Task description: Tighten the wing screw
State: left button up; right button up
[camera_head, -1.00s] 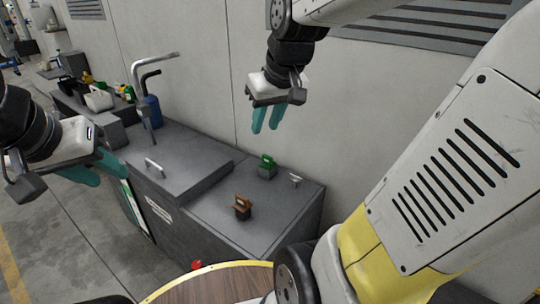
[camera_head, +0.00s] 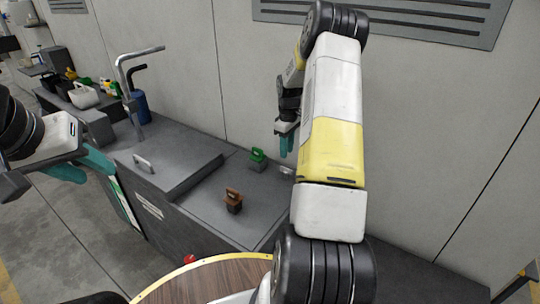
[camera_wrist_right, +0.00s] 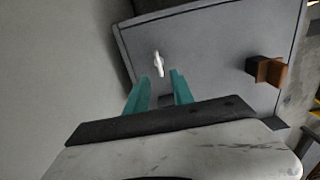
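The wing screw is a small pale piece with wings (camera_wrist_right: 158,64) standing on the grey cabinet top. It shows in the right wrist view just beyond my right fingertips, in line with the gap between them. In the head view it is a small light shape (camera_head: 286,170), partly hidden by my right arm. My right gripper (camera_wrist_right: 160,76) is open and empty, its teal fingers apart. In the head view it (camera_head: 287,152) hangs above the cabinet's right end. My left gripper (camera_head: 90,172) is open and empty at the left, well away from the screw.
A green-handled block (camera_head: 257,160) and a brown-handled block (camera_head: 233,201) stand on the grey cabinet top (camera_head: 205,205). A bent metal pipe (camera_head: 127,85) rises at the left. The wall stands close behind. A round wooden table (camera_head: 200,285) is in front.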

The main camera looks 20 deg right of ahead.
aim_at(286, 168)
notch_tip(286, 168, down, 9)
jog(key=shift+d+r, duration=0.15)
jog(key=shift+r, duration=0.05)
grip_shut()
dwell(0.3)
